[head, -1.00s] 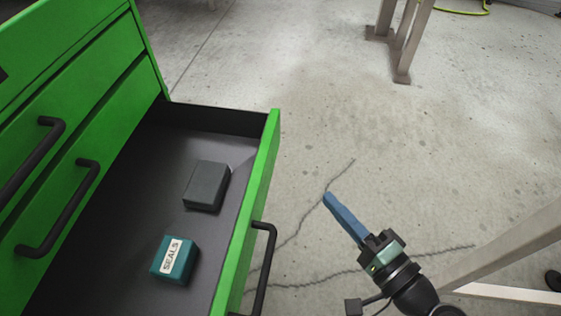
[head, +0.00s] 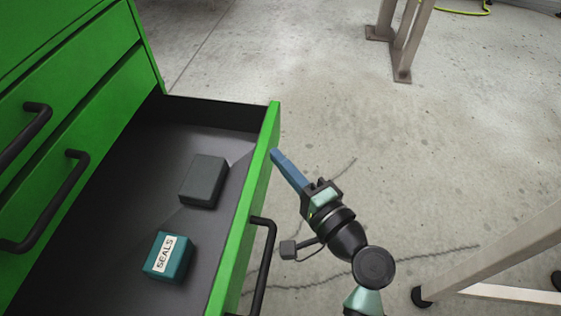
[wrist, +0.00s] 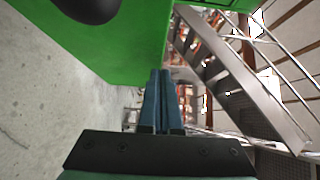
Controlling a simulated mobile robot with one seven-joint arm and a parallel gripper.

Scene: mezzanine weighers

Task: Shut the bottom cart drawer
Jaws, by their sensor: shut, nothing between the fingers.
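The green cart (head: 88,60) stands at the left in the head view. Its bottom drawer (head: 246,225) is pulled far out, with a black handle (head: 265,262) on its green front. My gripper (head: 277,157) is shut and empty, with its blue fingertips right beside the outer face of the drawer front, near its far end. I cannot tell whether they touch it. In the wrist view the shut fingers (wrist: 162,85) point along a green panel (wrist: 130,45) that fills the upper left.
Inside the drawer lie a dark grey box (head: 204,181) and a teal box labelled SEALS (head: 168,257). Table legs (head: 398,40) stand at the back and a beam (head: 500,260) at the lower right. A metal staircase (wrist: 240,80) shows in the wrist view.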

